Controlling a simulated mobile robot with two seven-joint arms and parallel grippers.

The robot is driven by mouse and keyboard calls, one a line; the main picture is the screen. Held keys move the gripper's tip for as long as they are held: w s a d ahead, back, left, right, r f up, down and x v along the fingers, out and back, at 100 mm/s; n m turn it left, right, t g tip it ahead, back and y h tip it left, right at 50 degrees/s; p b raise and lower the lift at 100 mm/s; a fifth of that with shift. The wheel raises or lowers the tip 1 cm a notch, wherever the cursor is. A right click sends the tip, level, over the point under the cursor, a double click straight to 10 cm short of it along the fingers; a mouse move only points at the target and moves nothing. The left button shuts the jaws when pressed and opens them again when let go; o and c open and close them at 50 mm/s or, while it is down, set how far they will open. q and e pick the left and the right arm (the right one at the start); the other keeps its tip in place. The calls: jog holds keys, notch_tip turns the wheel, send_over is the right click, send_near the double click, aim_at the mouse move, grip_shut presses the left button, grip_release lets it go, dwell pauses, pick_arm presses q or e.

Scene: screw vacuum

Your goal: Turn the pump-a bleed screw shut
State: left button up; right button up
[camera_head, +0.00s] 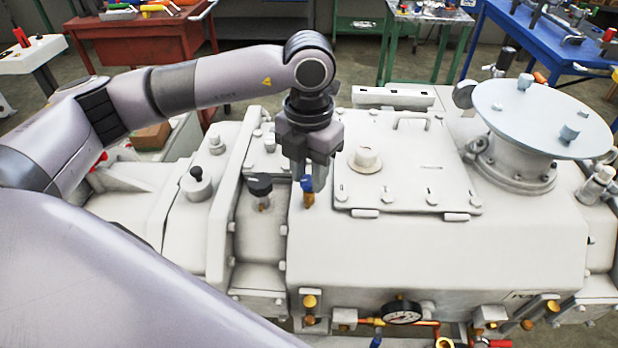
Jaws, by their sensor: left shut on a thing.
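A small bleed screw with a blue head and a brass body (308,199) stands upright on top of the white pump housing (440,250). My left gripper (310,183) comes down over it from above, pointing straight down. Its fingers are shut on the blue head, and they hide part of it. The brass part below shows clear of the fingers. No label tells which pump this screw belongs to. My right gripper is out of view.
A black knob (260,186) stands close left of the screw. A bolted cover plate (400,165) lies to its right, and a large round flange (545,115) is further right. A pressure gauge (402,312) sits at the front. Tool tables stand behind.

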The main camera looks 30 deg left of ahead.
aim_at(308, 180)
pick_arm(q)
jog(key=shift+m+b, duration=0.7)
jog(key=shift+m, duration=0.5)
jog(key=o, duration=1.1)
jog(key=shift+c, duration=0.2)
jog(key=shift+r, duration=3.65)
jog(key=shift+s+f, duration=0.1)
